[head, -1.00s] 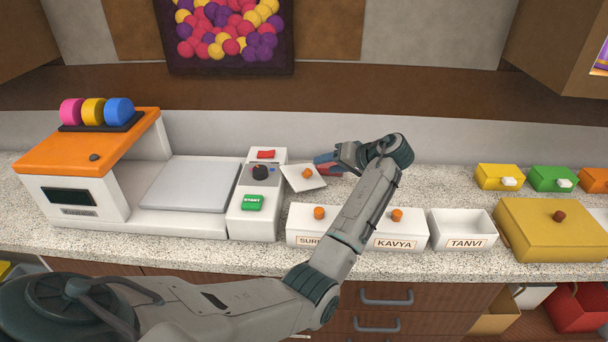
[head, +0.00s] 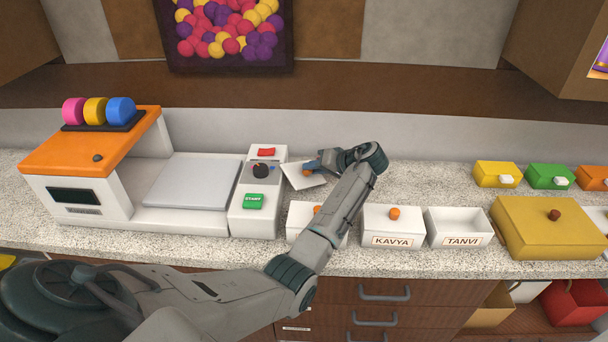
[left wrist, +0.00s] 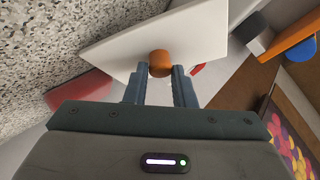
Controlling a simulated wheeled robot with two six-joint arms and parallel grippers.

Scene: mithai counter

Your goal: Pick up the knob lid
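The knob lid (head: 297,176), a white square plate with an orange knob, sits tilted beside the scale's control panel. Whether it leans on the panel I cannot tell. In the left wrist view the lid (left wrist: 200,35) fills the upper middle, its knob (left wrist: 160,62) at the fingertips. My left gripper (head: 313,168) is at the lid's right side. In the left wrist view its two fingers (left wrist: 158,78) are apart, one on each side of the knob's near end; firm contact is not visible. My right gripper is not in view.
White boxes stand in front: one behind my arm, KAVYA (head: 393,228) with a knob lid, and TANVI (head: 459,229), open. The scale (head: 188,182) and control panel (head: 257,200) are left. A yellow box (head: 540,232) is right. A red object (left wrist: 82,112) lies near the lid.

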